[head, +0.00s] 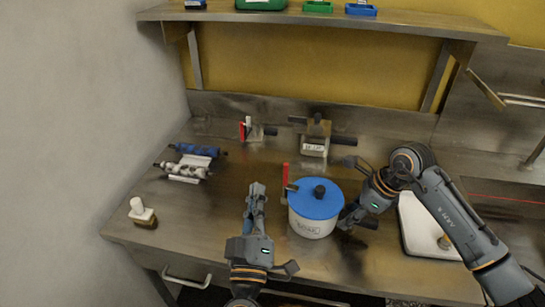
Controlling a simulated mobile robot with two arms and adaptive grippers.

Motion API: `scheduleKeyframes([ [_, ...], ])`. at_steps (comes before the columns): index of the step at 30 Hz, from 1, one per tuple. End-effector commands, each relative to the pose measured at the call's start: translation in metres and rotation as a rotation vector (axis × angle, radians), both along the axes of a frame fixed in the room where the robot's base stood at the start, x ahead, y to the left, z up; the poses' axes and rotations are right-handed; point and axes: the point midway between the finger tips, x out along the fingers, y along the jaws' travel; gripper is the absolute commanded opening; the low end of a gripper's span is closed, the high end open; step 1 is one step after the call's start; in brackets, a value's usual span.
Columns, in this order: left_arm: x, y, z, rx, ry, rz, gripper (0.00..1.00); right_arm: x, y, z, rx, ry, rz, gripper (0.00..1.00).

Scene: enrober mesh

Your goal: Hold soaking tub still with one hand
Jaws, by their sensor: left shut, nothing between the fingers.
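The soaking tub (311,228) is a white round pot with dark lettering, standing upright near the front of the steel table. A blue lid (320,196) with a black knob covers it, so its inside is hidden. My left gripper (257,190) is shut and empty, pointing away from me to the left of the tub, with a gap between them. My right gripper (346,220) reaches in from the right, with its fingers low against or very near the tub's right side. I cannot tell whether they touch it or how far apart they are.
A red upright piece (285,177) stands at the tub's left rear. Two rollers (183,170) lie on rests at the left, with a white-handled brush (142,213) nearer me. A metal block with dark handles (315,140) stands behind. A white board (425,228) lies right. A shelf (400,20) hangs above.

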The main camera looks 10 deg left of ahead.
Motion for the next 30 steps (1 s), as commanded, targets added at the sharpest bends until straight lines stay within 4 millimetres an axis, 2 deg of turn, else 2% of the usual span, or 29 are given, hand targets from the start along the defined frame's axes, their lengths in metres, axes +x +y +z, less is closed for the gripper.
scheduleKeyframes([
  [1,0.000,0.000,0.000,0.000,0.000,0.000,0.00,0.000,0.000,0.000,0.000,-0.001,0.000,0.40],
  [2,0.000,0.000,0.000,0.000,0.000,0.000,0.00,0.000,0.000,0.000,0.000,-0.001,0.000,0.46],
  [3,0.000,0.000,0.000,0.000,0.000,0.000,0.00,0.000,0.000,0.000,0.000,-0.001,0.000,0.48],
  [14,0.000,0.000,0.000,0.000,0.000,0.000,0.00,0.000,-0.002,0.005,0.000,-0.001,0.001,0.48],
  [17,0.000,0.000,0.000,0.000,0.000,0.000,0.00,0.000,-0.008,0.017,-0.002,-0.005,-0.001,0.48],
  [27,0.000,0.000,0.000,0.000,0.000,0.000,0.00,-0.005,-0.034,0.083,-0.001,-0.005,-0.001,0.48],
  [30,0.000,0.000,0.000,0.000,0.000,0.000,0.00,-0.006,-0.040,0.096,0.000,-0.003,-0.001,0.48],
])
